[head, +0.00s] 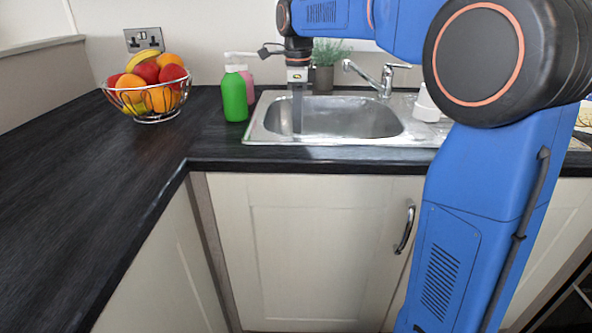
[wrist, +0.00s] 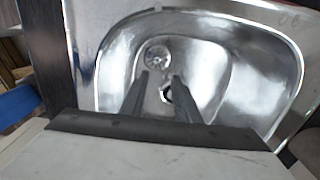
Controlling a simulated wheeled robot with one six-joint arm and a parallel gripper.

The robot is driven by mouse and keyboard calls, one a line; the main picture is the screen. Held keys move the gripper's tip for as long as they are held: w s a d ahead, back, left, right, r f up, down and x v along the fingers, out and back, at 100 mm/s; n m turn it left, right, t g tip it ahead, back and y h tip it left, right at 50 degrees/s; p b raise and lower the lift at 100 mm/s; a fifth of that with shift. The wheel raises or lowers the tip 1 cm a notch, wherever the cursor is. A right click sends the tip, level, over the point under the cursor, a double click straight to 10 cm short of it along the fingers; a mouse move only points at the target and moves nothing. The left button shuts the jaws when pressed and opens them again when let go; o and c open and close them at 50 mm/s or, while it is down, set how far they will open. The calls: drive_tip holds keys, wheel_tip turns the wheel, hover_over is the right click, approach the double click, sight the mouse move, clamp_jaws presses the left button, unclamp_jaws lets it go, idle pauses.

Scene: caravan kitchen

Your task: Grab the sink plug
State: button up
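My gripper (head: 297,128) points straight down into the left part of the steel sink (head: 262,125). In the wrist view my gripper (wrist: 161,76) has its two dark fingers apart, with sink metal showing between them. A small dark piece with a pale edge (wrist: 167,96) shows between the fingers, nearer the right one; it may be the sink plug, but I cannot tell for sure. The round drain fitting (wrist: 157,55) lies on the basin floor just beyond the fingertips. In the head view the basin floor near the fingertips is hidden by the front rim.
A green bottle (head: 235,97) and a pink bottle (head: 248,85) stand left of the sink. A tap (head: 384,80) and a potted plant (head: 323,75) are behind it. A white object (head: 427,105) is on the drainer. A wire fruit bowl (head: 155,118) stands farther left; the left worktop is clear.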

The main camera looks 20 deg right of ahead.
wheel_tip(320, 180, down, 7)
drive_tip(key=shift+f, duration=0.1)
drive_tip(key=f, duration=0.4)
drive_tip(key=shift+s+a+f, duration=0.1)
drive_tip(key=shift+s+a, duration=0.15)
drive_tip(key=shift+s, duration=0.15)
drive_tip(key=shift+f, duration=0.6)
drive_tip(key=shift+c, duration=0.6)
clamp_jaws()
